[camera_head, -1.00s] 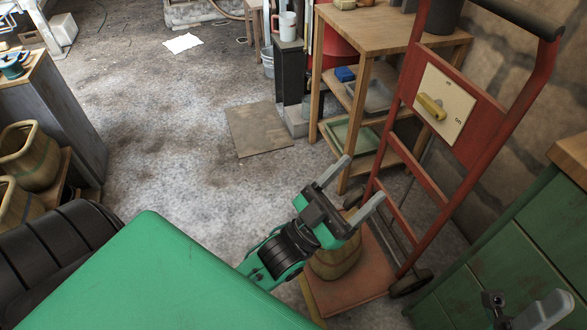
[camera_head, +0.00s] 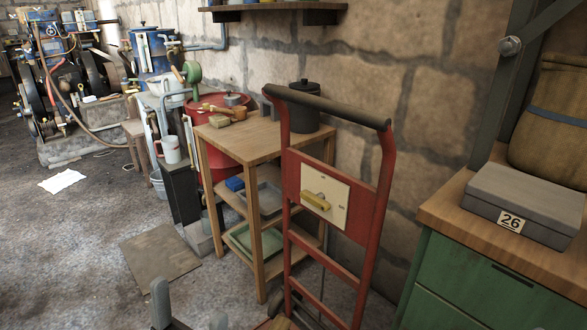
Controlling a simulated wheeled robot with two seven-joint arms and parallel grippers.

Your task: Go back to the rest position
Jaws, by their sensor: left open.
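My left gripper (camera_head: 189,311) shows only at the bottom edge. The hand truck carries a cream switch plate (camera_head: 335,187) with a yellow lever (camera_head: 316,201). My right gripper is not in view.
A wooden shelf table (camera_head: 248,143) stands behind the hand truck. A green cabinet (camera_head: 455,280) with a grey box marked 26 (camera_head: 525,200) is at the right. A flat board (camera_head: 160,254) lies on the floor. Open floor (camera_head: 70,250) is at the left.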

